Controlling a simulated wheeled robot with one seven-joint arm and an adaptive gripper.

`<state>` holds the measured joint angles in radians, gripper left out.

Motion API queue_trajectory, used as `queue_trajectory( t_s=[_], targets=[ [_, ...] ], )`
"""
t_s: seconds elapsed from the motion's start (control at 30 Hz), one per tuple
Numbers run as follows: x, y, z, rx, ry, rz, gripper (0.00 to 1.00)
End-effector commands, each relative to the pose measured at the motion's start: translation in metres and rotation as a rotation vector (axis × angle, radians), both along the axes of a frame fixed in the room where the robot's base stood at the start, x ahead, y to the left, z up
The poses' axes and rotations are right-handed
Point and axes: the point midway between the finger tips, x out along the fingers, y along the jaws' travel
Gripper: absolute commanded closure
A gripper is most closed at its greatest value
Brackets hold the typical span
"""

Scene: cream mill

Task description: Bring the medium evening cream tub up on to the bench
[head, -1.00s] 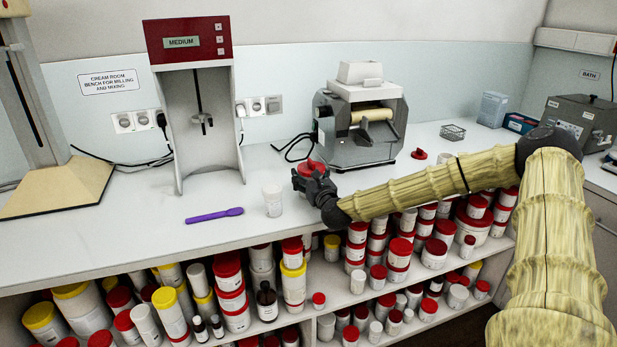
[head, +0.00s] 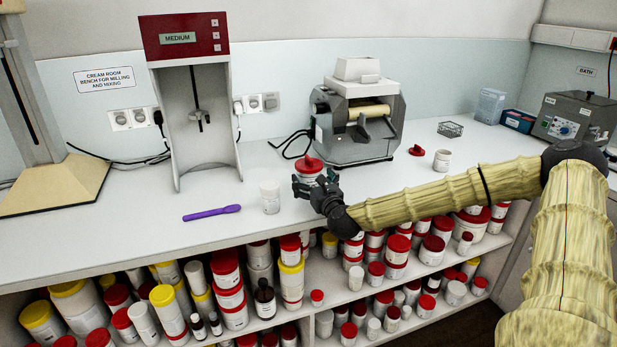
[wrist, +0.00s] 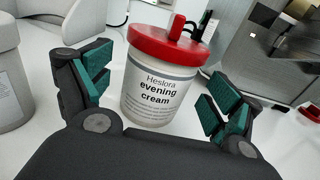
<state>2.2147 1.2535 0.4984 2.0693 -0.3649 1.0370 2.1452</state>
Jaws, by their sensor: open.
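My gripper (head: 316,186) is open at the tub's near side, just above the bench top. In the wrist view the green-padded fingers stand apart, one on each side of the tub, with visible gaps. The fingers hide part of the tub in the head view.
A plain white tub (head: 270,198) stands close left of my gripper, beside a purple spatula (head: 212,213). The mill (head: 358,125) stands behind. An open tub (head: 442,160) and a loose red lid (head: 416,150) lie right. Shelves below hold several tubs.

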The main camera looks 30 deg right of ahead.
Motion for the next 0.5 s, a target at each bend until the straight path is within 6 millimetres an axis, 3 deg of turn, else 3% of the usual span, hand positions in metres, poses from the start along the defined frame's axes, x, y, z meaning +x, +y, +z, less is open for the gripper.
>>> queue_trajectory(
  t_s=[0.23, 0.5],
  targets=[
    [-0.034, 0.007, -0.001, 0.003, -0.001, -0.002, 0.09],
    [-0.056, 0.012, -0.001, 0.0, 0.001, -0.001, 0.09]
  ],
)
